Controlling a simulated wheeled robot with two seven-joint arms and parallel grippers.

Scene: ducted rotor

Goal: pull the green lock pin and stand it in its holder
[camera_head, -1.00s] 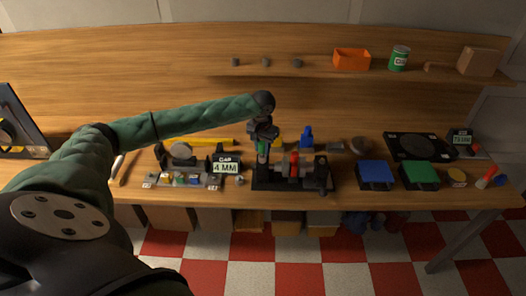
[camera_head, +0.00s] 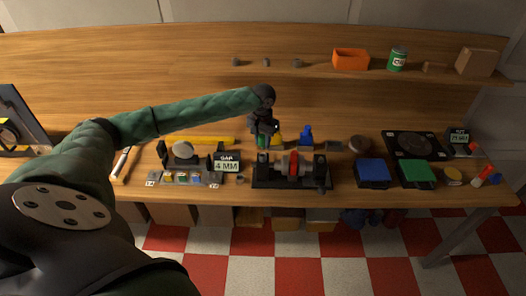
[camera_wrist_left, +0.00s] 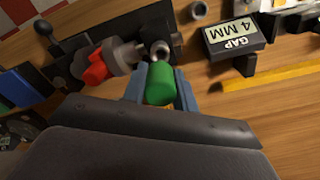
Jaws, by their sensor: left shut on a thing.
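The green lock pin (camera_wrist_left: 160,84) sits between the two fingers of my left gripper (camera_wrist_left: 157,92), which is shut on it. In the head view my left gripper (camera_head: 263,138) is over the left end of the black rotor stand (camera_head: 268,184), with a bit of the green pin (camera_head: 262,142) showing. A grey metal ring (camera_wrist_left: 160,48) is right beside the pin's end in the wrist view; whether the pin is inside it, I cannot tell. The red rotor part (camera_head: 293,165) is right of the pin. I cannot pick out the pin holder with certainty. My right gripper is not in view.
A gap display (camera_head: 227,162) reading 4 MM stands left of the stand, with a small metal ring (camera_head: 240,180) near it. A blue box (camera_head: 373,173) and a green box (camera_head: 418,173) are to the right.

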